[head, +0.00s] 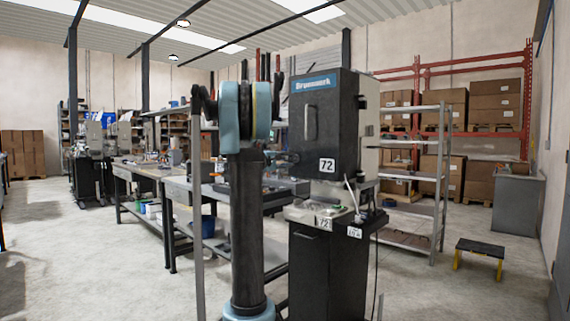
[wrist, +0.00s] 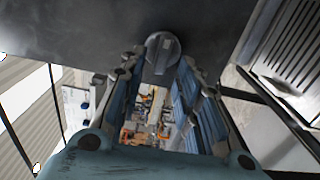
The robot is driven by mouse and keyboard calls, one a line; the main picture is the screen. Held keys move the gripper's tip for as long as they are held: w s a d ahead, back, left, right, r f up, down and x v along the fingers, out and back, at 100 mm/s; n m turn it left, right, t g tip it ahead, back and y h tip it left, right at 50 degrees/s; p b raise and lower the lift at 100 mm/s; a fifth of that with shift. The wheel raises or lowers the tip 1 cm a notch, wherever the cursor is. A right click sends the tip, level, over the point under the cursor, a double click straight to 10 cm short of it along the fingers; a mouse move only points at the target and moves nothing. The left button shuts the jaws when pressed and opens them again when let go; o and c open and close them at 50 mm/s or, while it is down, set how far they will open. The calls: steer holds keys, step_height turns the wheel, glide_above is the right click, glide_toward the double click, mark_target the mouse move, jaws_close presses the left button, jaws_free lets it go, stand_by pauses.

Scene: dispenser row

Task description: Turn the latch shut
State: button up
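The latch (wrist: 162,51) is a dark grey round knob with a raised grip bar on a dark flat panel at the top middle of the wrist view. Its bar runs nearly upright in that picture, leaning slightly. My gripper (wrist: 160,66) is open, with one finger on each side of the latch. Clear space shows between the fingers, and I cannot tell whether the tips touch the knob. In the head view the black machine (head: 335,105), labelled 72, stands behind my arm. My gripper is small and dark there, close to the machine's left side; the latch cannot be made out.
The machine's front has a vertical handle (head: 311,122). A workbench (head: 180,185) stands to the left and a grey shelf rack (head: 425,185) to the right. A small step stool (head: 480,250) stands on the open concrete floor at the right.

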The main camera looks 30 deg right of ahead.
steer(key=v, duration=1.1)
steer(key=shift+a, duration=0.4)
steer(key=shift+s+f, duration=0.1)
steer(key=shift+s, duration=0.05)
steer(key=s+a+f+m+g+y, duration=0.15)
steer(key=s+a+f+y, duration=0.25)
steer(key=s+f, duration=0.55)
steer(key=s+a+f+m+g+y, duration=0.1)
steer(key=s+a+f+m+y, duration=0.15)
steer(key=s+a+f, duration=0.5)
steer(key=s+a+f+g+y, duration=0.1)
steer(key=s+a+f+y, duration=0.4)
steer(key=s+a+f, duration=0.3)
steer(key=s+a+f+y, duration=0.5)
steer(key=s+a+f, duration=0.3)
steer(key=s+f, duration=0.6)
steer(key=shift+s+a+f+g, duration=0.15)
steer(key=shift+s+a+g, duration=0.15)
steer(key=shift+s, duration=0.25)
